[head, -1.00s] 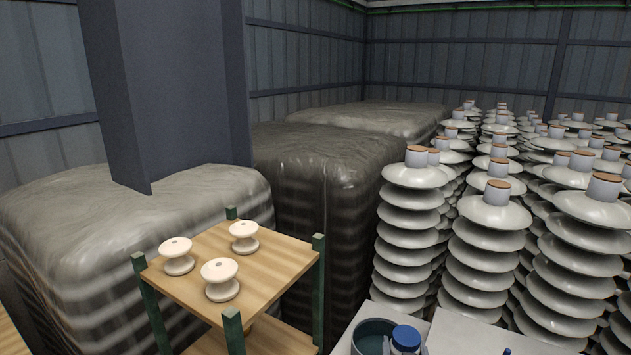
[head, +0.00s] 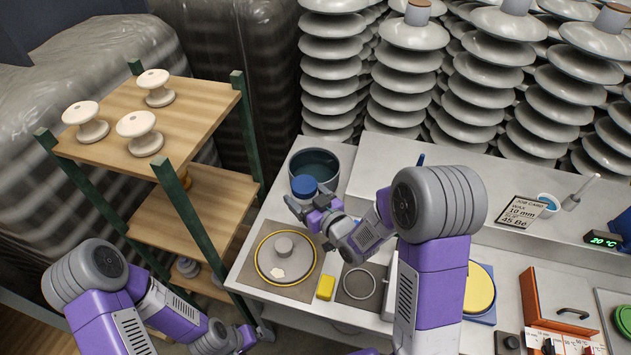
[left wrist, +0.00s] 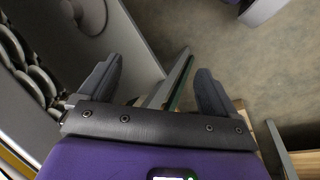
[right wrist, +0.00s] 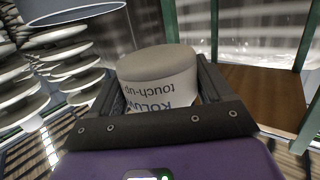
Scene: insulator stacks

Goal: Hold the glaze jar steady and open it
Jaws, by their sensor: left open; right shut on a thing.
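The glaze jar shows in the head view as a blue lid (head: 304,186), in front of the dark bucket. Its body is mostly hidden by my right gripper (head: 310,206), which is shut on it. In the right wrist view the pale jar body (right wrist: 160,88), with upside-down print reading "touch-up", sits between the fingers; no blue lid shows there. My left gripper (head: 240,340) is low, near the table's front left edge, away from the jar. In the left wrist view its fingers (left wrist: 158,88) are spread and empty.
The bucket (head: 314,165) stands close behind the jar. A round banding wheel (head: 262,262), yellow sponge (head: 325,288) and ring on a mat (head: 372,282) lie in front. A wooden rack (head: 200,115) with white insulators stands left. Insulator stacks (head: 410,60) line the back.

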